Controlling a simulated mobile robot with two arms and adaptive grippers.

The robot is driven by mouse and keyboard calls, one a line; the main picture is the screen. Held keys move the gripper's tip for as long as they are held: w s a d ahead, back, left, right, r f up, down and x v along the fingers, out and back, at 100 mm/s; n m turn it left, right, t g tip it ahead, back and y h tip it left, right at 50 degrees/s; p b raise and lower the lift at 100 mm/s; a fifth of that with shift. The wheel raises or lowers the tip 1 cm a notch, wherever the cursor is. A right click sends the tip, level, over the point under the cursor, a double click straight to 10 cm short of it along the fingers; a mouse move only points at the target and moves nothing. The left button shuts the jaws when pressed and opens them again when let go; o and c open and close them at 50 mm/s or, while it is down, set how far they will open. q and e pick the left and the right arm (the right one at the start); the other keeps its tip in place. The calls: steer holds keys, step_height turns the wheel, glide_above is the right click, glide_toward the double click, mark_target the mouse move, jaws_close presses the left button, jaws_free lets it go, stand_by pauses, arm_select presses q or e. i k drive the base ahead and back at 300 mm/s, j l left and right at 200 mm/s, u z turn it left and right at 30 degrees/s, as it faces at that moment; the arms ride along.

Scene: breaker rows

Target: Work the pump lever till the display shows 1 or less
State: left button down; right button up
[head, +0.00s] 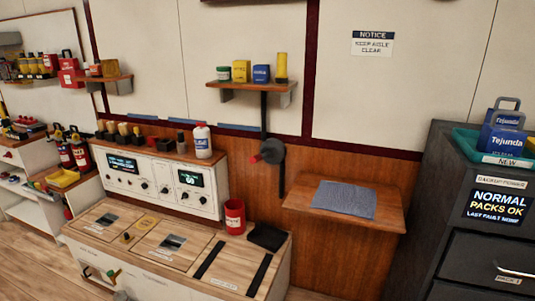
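Neither of my grippers is clearly in view. A dark round fitting (272,151) with a red knob (255,159) is on the wall behind the bench, and a black bar runs above and below it. I cannot tell whether this is the pump lever. A white control panel (150,189) stands at the back of the bench. It has a left display (122,163) with small text and a right display (190,179) with a bright figure too small to read. Small coloured handles (112,274) show at the bench's front, partly cut off.
The wooden bench top (225,268) bears a red cup (235,217) and a black pad (268,237). A dark cabinet (455,155) on the right reads "NORMAL PACKS OK". Wooden floor (25,265) is clear at lower left.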

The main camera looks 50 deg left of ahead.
mark_target(253, 159)
steer(key=u, duration=1.55)
